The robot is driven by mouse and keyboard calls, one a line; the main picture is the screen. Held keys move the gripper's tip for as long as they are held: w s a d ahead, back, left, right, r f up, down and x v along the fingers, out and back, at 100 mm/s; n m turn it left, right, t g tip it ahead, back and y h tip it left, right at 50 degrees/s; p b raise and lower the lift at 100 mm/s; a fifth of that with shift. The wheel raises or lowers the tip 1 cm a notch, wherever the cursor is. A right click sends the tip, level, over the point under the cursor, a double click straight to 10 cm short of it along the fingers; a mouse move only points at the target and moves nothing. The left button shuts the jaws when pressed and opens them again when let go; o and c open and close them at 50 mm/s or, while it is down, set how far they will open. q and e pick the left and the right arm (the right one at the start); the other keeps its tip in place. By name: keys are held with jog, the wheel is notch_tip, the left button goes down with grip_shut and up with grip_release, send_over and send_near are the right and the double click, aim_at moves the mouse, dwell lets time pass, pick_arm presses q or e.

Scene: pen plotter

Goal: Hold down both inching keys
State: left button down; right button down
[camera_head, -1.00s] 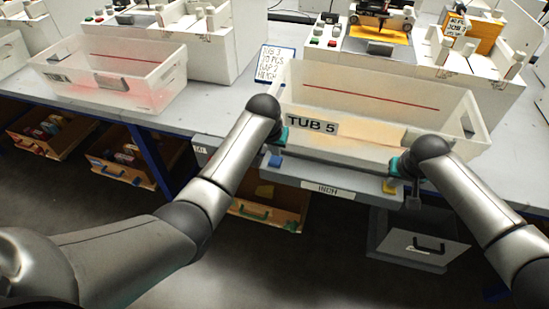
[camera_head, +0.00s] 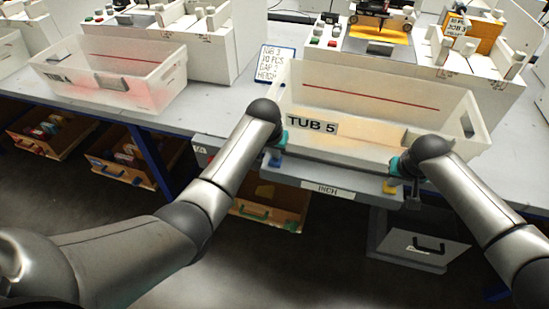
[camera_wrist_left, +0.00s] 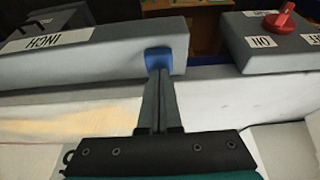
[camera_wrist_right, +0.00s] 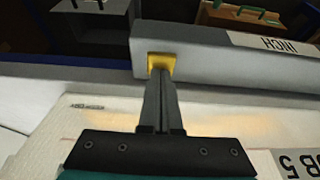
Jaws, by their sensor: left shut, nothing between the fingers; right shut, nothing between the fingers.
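The grey bar labelled INCH (camera_head: 328,189) runs along the front edge of the bench below the tub. Its blue key (camera_wrist_left: 158,57) is at one end and its yellow key (camera_wrist_right: 161,61) at the other. My left gripper (camera_wrist_left: 160,74) is shut and empty, its fingertips at the blue key and overlapping its lower part in the left wrist view. My right gripper (camera_wrist_right: 160,74) is shut and empty, its fingertips likewise at the yellow key. Both tips look in contact, but how far either key is pressed cannot be told.
The clear tub labelled TUB 5 (camera_head: 312,124) stands just behind the bar, under both wrists. A grey box with a red rotary switch (camera_wrist_left: 281,20) is beside the blue-key end. A plotter (camera_head: 383,12) stands behind the tub.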

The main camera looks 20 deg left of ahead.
aim_at(275, 161)
pick_arm(q)
jog(key=shift+s+f, duration=0.1)
jog(key=shift+f, duration=0.4)
dwell(1.7)
jog(key=shift+r, duration=3.6)
